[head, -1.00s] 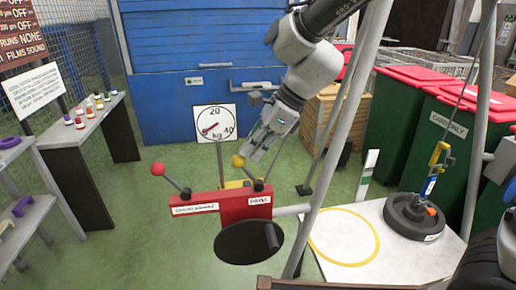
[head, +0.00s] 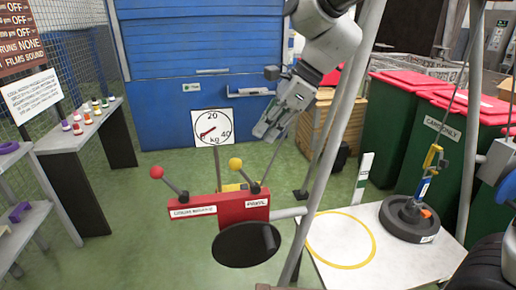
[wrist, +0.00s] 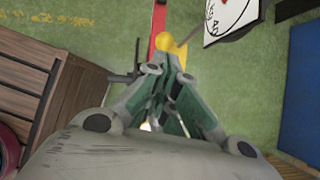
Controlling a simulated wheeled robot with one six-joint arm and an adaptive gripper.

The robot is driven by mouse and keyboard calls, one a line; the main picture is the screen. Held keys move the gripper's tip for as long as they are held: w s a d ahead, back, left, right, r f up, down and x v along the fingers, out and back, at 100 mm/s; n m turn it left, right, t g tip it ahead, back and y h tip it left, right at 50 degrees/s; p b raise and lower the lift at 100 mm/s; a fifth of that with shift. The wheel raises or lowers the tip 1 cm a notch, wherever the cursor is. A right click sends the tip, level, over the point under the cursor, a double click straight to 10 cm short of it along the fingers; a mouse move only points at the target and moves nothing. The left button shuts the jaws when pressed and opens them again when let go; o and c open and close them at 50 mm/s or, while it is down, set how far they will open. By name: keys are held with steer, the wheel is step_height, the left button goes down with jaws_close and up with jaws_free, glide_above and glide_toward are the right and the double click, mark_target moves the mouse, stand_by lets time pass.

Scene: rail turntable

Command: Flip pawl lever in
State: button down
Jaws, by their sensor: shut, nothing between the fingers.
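The pawl lever is a dark rod with a yellow ball knob (head: 235,164), standing on the red housing (head: 243,201) beside a white label. It leans up and to the left. In the wrist view the yellow knob (wrist: 172,44) shows just beyond my fingertips. My gripper (head: 262,134) is shut and empty, up and to the right of the knob, with a visible gap in the head view. In the wrist view the closed fingers (wrist: 170,68) point toward the knob. The lever's rod is mostly hidden there.
A second lever with a red knob (head: 156,172) leans left on the same housing. A dark drum (head: 245,245) is below. A dial (head: 211,128) stands behind. A grey frame pole (head: 330,150) runs close right of my gripper. A weight (head: 408,217) sits on the white platform (head: 330,265).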

steer(key=r, duration=0.3)
steer(key=d+r, duration=0.1)
steer(key=r, duration=0.1)
steer(key=shift+s+d+r, duration=0.15)
steer(key=shift+r, duration=0.25)
steer(key=s+d+f+n+t+h, duration=0.1)
steer(key=s+d+n, duration=0.3)
steer(key=d, duration=0.8)
steer(key=s+d+f+n+t+h, duration=0.1)
steer(key=s+d+n, duration=0.4)
steer(key=d, duration=0.8)
steer(key=s+d+f+n+t+h, duration=0.2)
steer(key=s+d+n+h, duration=0.2)
steer(key=d, duration=0.9)
steer(key=n, duration=0.3)
steer(key=shift+s+t, duration=0.25)
steer(key=shift+t, duration=0.15)
